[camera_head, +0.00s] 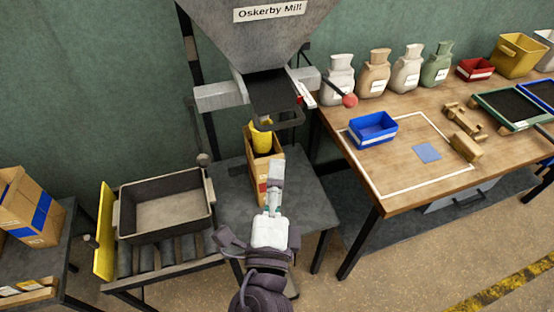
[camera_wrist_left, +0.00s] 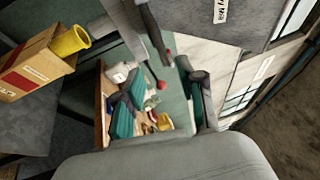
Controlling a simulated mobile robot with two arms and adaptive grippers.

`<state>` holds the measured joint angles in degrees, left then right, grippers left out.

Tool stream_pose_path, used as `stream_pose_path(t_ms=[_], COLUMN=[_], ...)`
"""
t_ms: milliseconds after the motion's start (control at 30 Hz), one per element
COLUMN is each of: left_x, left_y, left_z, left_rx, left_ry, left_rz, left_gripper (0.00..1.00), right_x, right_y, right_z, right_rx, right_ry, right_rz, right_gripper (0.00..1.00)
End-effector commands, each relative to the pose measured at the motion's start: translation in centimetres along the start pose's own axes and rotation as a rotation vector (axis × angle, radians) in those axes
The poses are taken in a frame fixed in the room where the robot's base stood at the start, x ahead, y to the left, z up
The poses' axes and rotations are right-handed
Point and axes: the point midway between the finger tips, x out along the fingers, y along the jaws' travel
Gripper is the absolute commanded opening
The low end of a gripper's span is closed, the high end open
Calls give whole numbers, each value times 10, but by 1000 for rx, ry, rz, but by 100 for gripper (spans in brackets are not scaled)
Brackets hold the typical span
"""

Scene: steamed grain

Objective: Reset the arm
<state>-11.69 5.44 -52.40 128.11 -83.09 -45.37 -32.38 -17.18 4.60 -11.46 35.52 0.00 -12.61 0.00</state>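My left gripper (camera_head: 275,178) reaches up from the bottom middle in the head view, in front of a cardboard box (camera_head: 252,183). In the left wrist view its two fingers (camera_wrist_left: 162,108) stand apart with nothing held between them. The box stands on a dark stand under the mill hopper (camera_head: 250,35), with a yellow cylinder (camera_head: 262,137) at its top. The box (camera_wrist_left: 30,72) and the yellow cylinder (camera_wrist_left: 68,42) also show at the left of the left wrist view, beside the fingers. Whether the gripper touches the box is unclear. My right gripper is not in view.
A lever with a red knob (camera_head: 350,100) juts right of the mill. A grey bin (camera_head: 165,232) sits on rollers at left. The wooden table (camera_head: 400,190) at right bears a blue bin (camera_head: 372,131), sacks and trays. Floor shows at the lower right.

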Motion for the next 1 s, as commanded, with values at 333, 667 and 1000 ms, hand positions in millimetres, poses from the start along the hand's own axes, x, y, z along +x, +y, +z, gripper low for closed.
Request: stream_pose_path(t_ms=[333,667,1000], left_x=[-2,1,-13], left_y=[0,20,246], left_z=[0,-5,-18], left_rx=[-1,-2,-135], left_ry=[0,16,85], left_rz=[0,39,508], left_gripper=[39,39,39], right_x=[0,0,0], right_y=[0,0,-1], right_z=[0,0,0], right_rx=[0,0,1], right_ry=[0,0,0], right_rz=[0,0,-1], right_gripper=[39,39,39])
